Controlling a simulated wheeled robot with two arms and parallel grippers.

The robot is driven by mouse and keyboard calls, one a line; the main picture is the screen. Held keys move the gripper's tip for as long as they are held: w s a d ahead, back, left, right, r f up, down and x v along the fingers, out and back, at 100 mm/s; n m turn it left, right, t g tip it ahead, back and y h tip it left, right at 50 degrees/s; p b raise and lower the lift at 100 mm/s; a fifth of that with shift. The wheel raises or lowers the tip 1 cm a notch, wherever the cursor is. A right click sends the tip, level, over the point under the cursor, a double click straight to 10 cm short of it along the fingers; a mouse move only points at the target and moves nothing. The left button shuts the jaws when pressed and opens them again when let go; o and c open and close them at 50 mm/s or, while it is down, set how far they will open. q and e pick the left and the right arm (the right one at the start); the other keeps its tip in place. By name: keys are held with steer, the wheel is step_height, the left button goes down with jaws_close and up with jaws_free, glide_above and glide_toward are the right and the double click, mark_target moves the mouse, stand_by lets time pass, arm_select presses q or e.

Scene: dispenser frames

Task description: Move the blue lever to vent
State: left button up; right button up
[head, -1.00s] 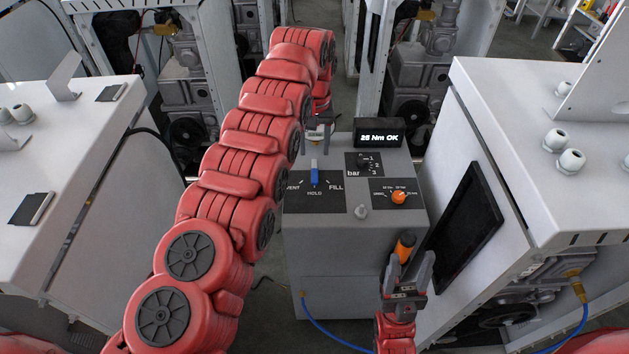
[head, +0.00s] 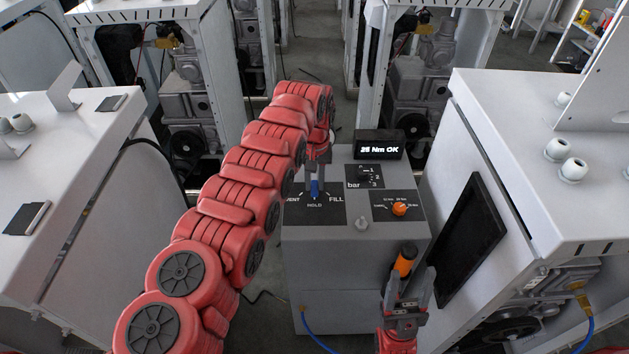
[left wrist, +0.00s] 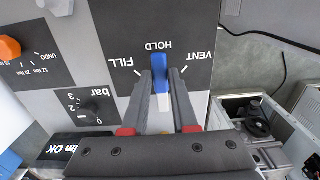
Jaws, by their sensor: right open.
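The blue lever (head: 314,188) stands on a black panel of the grey dispenser box (head: 350,260). It is at the middle HOLD mark, between VENT at left and FILL at right in the head view. My left gripper (head: 316,172) is over it. In the left wrist view the lever (left wrist: 159,70) lies between the two fingertips of my left gripper (left wrist: 161,75). My right gripper (head: 408,285) is open and low in front of the box, empty.
An orange-and-black handle (head: 405,260) shows by my right fingers. The box carries an orange knob (head: 399,209), a black bar knob (head: 364,175) and a display (head: 380,149) reading "25 Nm OK". White cabinets stand at left (head: 90,190) and right (head: 540,190).

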arm_select(q)
jaws_close()
stand_by(1.1)
